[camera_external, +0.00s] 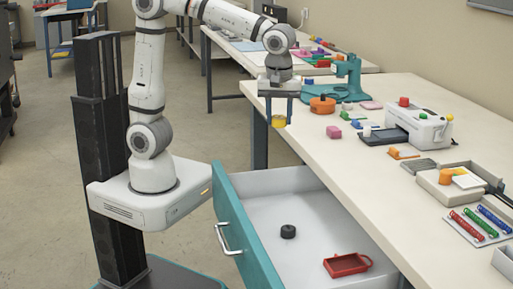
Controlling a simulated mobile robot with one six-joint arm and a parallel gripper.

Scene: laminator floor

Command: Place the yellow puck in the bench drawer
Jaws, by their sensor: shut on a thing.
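My gripper (279,108) points down beside the near left edge of the bench and is shut on the yellow puck (279,121), which shows between the fingertips. It hangs in the air, above and behind the far end of the drawer in the picture. The bench drawer (262,185) is pulled open, with a teal front and a white inside. A black round piece (288,231) and a red tray (347,264) lie in it, with bare floor around them.
The bench top (350,150) holds an orange round container (322,104), a teal press (347,80), a white laminator (418,123), small coloured blocks, and a rack of coiled springs (480,223). The drawer's far end is clear.

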